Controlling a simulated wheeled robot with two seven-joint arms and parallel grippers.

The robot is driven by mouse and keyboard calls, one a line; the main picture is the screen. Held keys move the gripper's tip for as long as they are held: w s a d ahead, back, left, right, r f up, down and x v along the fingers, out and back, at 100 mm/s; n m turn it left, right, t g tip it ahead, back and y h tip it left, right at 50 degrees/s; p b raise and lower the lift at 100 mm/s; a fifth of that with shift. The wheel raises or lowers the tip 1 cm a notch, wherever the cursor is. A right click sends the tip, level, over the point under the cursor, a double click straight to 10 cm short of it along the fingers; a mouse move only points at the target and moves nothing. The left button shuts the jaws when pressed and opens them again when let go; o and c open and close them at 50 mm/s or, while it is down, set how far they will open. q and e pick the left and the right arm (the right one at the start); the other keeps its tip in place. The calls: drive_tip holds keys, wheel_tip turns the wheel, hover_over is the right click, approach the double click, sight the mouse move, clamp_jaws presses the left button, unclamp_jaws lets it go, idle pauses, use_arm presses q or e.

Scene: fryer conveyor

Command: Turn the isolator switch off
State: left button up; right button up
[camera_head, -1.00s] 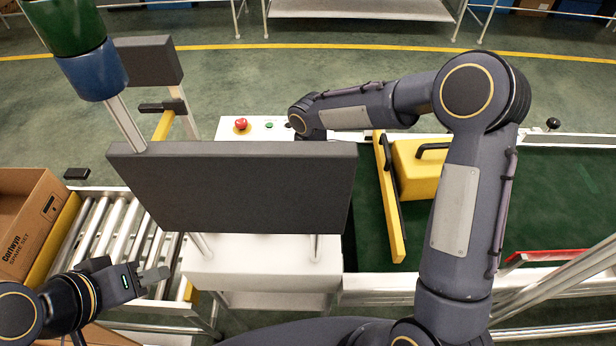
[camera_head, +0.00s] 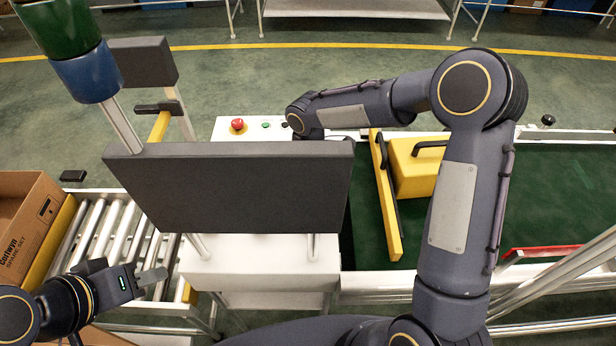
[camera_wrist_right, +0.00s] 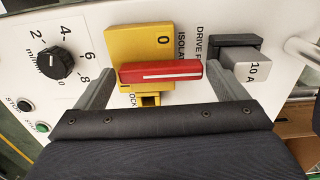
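The isolator switch shows in the right wrist view as a yellow plate (camera_wrist_right: 140,42) with a red handle (camera_wrist_right: 160,71) lying crosswise in the picture. A "0" is printed above the handle. My right gripper (camera_wrist_right: 160,72) is open, with one finger beyond each end of the handle and a small gap on both sides. In the head view the right hand and the switch are hidden behind the dark panel and my right arm. My left gripper (camera_head: 151,278) is at the lower left over the rollers, away from the switch; its finger opening is unclear.
Beside the switch are a black dial (camera_wrist_right: 55,63) and a grey "10 A" block (camera_wrist_right: 250,66) close to the right finger. A dark panel (camera_head: 230,188) stands in front of the control box. A red button (camera_head: 238,124), yellow guard (camera_head: 418,168) and cardboard box (camera_head: 30,225) are nearby.

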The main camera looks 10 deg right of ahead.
drive_tip(key=shift+o, duration=0.6)
drive_tip(key=shift+r+b, duration=0.3)
drive_tip(key=shift+r, duration=3.6)
